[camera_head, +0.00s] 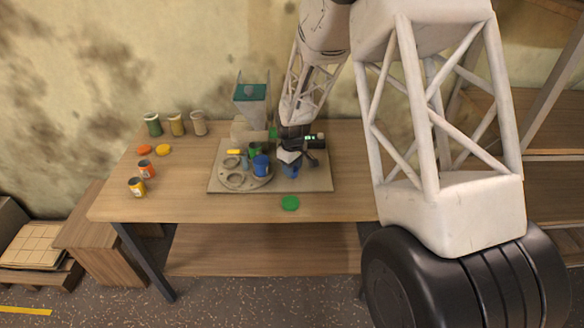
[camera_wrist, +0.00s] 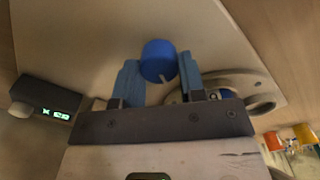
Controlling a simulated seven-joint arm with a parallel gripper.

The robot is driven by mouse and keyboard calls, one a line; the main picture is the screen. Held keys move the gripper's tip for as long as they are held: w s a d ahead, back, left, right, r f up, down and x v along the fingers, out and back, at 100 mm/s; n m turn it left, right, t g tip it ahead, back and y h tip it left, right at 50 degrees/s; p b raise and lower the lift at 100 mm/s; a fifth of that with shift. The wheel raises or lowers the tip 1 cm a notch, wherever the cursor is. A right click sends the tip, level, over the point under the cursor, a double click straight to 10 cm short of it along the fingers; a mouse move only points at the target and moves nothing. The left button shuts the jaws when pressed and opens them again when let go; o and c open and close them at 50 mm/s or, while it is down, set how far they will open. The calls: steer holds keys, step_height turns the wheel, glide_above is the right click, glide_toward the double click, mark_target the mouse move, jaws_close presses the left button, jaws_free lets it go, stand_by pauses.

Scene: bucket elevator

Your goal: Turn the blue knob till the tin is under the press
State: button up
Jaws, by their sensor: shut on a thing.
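My gripper (camera_head: 289,158) points down at the board, and its blue fingers close on both sides of the blue knob (camera_wrist: 158,60) in the wrist view. The knob has a pale line on its rim. In the head view the fingers and knob blend together, so the grip is hard to make out there. Left of the gripper is a grey turntable (camera_head: 236,181) with round ring holders. A blue tin (camera_head: 261,165) stands on its right side, with a green tin (camera_head: 255,149) behind it. I cannot clearly tell which part is the press.
A small box with a green display (camera_wrist: 61,115) is near the gripper.

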steer(key=m, duration=0.6)
steer(key=shift+d, duration=0.1)
steer(key=m, duration=0.6)
steer(key=shift+w+d, duration=0.1)
steer(key=shift+m, duration=0.3)
steer(key=o, duration=0.9)
steer(key=shift+r, duration=0.1)
steer(key=shift+r, duration=3.8)
